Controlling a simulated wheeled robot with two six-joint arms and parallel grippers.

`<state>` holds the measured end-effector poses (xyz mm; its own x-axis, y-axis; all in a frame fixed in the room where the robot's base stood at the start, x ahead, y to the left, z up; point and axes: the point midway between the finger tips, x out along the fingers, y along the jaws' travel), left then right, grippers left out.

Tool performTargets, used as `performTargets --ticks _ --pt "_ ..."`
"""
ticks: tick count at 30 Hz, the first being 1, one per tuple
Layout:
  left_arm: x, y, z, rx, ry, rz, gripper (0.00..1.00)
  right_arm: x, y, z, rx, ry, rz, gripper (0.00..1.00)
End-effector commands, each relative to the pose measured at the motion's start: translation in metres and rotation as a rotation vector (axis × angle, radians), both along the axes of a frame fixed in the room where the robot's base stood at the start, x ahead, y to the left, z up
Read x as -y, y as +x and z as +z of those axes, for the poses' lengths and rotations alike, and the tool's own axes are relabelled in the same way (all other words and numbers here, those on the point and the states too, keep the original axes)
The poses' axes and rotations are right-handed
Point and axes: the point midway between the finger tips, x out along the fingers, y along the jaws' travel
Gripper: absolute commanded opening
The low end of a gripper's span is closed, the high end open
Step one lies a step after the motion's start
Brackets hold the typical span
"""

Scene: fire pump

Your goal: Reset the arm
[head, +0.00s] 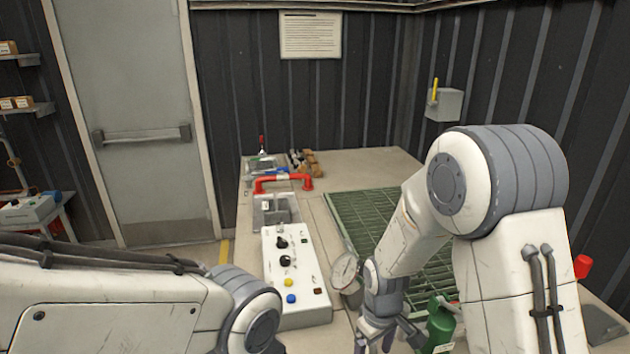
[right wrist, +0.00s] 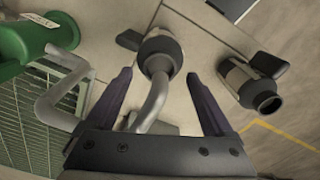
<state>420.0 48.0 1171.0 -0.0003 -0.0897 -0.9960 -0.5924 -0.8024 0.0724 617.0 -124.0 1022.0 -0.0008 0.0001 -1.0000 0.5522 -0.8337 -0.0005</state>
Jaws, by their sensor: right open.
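My right arm reaches down at the right of the head view. Its gripper (head: 375,342) is low in the picture, partly cut off by the bottom edge. In the right wrist view the right gripper (right wrist: 158,77) has its two dark fingers spread apart. A curved grey metal pipe (right wrist: 152,105) with a dark-and-light cylindrical fitting (right wrist: 160,52) shows between the fingers; I cannot tell whether they touch it. My left arm crosses the lower left of the head view, and its gripper is not in view.
A white control box (head: 297,265) with knobs and a round gauge (head: 345,270) stand near the right arm. Red pipe (head: 285,179), green grating (head: 370,210) and a second fitting (right wrist: 250,82) are nearby.

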Motion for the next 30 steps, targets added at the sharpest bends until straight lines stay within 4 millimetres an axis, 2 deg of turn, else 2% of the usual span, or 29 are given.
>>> performTargets --ticks 6,9,11,15,30 --pt "0.000 0.000 0.009 0.000 0.000 0.000 1.00 0.000 -0.001 -0.038 -0.005 -0.001 0.000 0.87" --pt "0.000 0.000 0.008 0.000 0.000 0.001 1.00 0.000 -0.001 -0.054 -0.003 -0.001 0.000 0.87" --pt "0.000 0.000 0.016 -0.001 0.001 0.001 1.00 -0.001 0.000 -0.042 0.003 0.001 0.001 0.87" --pt "0.000 0.000 0.022 0.000 0.000 -0.001 1.00 -0.003 -0.001 -0.035 0.001 0.001 0.007 0.87" --pt "0.000 0.000 0.020 0.000 0.000 -0.001 1.00 -0.001 -0.002 -0.037 0.000 0.000 0.003 0.87"
